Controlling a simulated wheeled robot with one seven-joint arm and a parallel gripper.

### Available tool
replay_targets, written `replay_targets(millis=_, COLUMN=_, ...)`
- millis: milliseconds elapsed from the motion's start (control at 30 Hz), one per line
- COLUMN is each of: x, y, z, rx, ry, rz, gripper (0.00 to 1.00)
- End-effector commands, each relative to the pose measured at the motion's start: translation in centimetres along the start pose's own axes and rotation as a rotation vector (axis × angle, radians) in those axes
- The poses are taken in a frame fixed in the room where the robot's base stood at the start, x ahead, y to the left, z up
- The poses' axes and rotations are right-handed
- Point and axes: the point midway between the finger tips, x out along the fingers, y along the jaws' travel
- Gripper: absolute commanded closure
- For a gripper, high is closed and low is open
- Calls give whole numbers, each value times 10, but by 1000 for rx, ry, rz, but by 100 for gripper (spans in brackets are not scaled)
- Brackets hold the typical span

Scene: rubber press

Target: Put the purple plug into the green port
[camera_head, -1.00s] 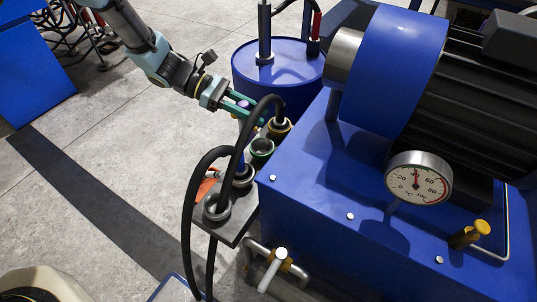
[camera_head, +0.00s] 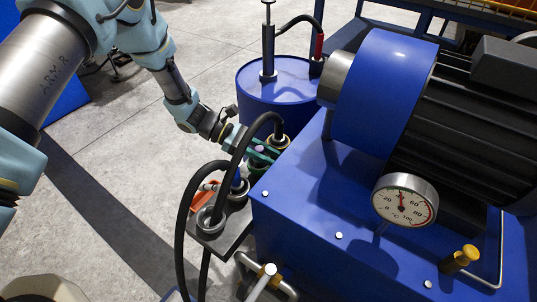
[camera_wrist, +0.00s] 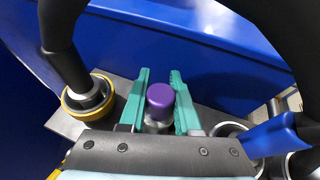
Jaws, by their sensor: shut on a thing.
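The purple plug (camera_wrist: 161,101) stands between the two teal fingers of my gripper (camera_wrist: 160,78) in the wrist view, its rounded purple cap up and a silver part below it. My gripper is shut on it. In the head view my gripper (camera_head: 264,154) is at the row of ports, with a bit of the purple plug (camera_head: 259,149) showing between its fingers. The green port (camera_head: 256,168) is mostly hidden under the gripper. I cannot tell how deep the plug sits in it, or whether it is in it.
A yellow-ringed port (camera_wrist: 88,97) with a thick black hose is left of my gripper in the wrist view. A blue plug (camera_wrist: 268,137) is on the right. The grey port plate (camera_head: 225,238) adjoins the blue machine (camera_head: 330,200). Black hoses arch close to the gripper.

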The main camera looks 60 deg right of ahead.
Motion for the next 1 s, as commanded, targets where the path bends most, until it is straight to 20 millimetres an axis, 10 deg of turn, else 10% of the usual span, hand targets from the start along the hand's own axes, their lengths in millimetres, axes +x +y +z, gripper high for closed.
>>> replay_targets(millis=467, x=2, y=0, z=-8, rx=0, ry=1, rz=1, gripper=100)
replay_targets(millis=500, x=2, y=0, z=-8, rx=0, ry=1, rz=1, gripper=68)
replay_targets(millis=767, x=2, y=0, z=-7, rx=0, ry=1, rz=0, gripper=39)
replay_targets(millis=1000, x=2, y=0, z=-6, rx=0, ry=1, rz=0, gripper=39)
